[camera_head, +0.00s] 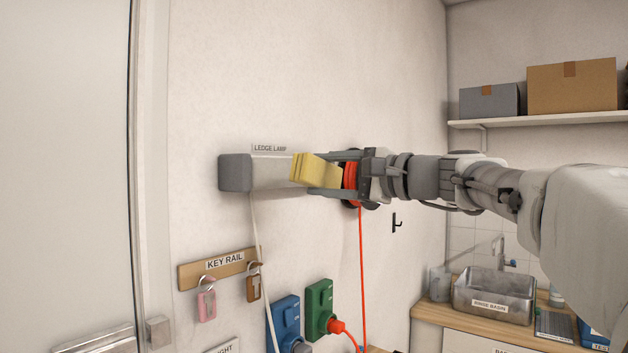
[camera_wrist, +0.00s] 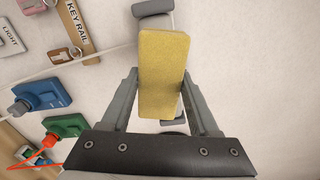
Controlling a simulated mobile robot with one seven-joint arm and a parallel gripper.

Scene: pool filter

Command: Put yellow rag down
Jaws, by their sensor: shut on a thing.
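The yellow rag (camera_head: 315,169) is a folded, block-like yellow cloth. My gripper (camera_head: 325,172) is shut on it and holds it in front of the ledge lamp (camera_head: 236,173) on the wall. In the wrist view the rag (camera_wrist: 163,75) sits between the two fingers of my gripper (camera_wrist: 158,88) and sticks out past their tips. Part of the lamp (camera_wrist: 152,8) shows beyond the rag there. I cannot tell whether the rag touches the lamp.
A key rail (camera_head: 220,268) with two padlocks hangs below. A blue plug box (camera_head: 283,322) and a green one (camera_head: 319,309) are on the wall. An orange cord (camera_head: 361,260) hangs down. A metal rinse basin (camera_head: 495,294) stands on the right counter. Boxes sit on a high shelf (camera_head: 540,118).

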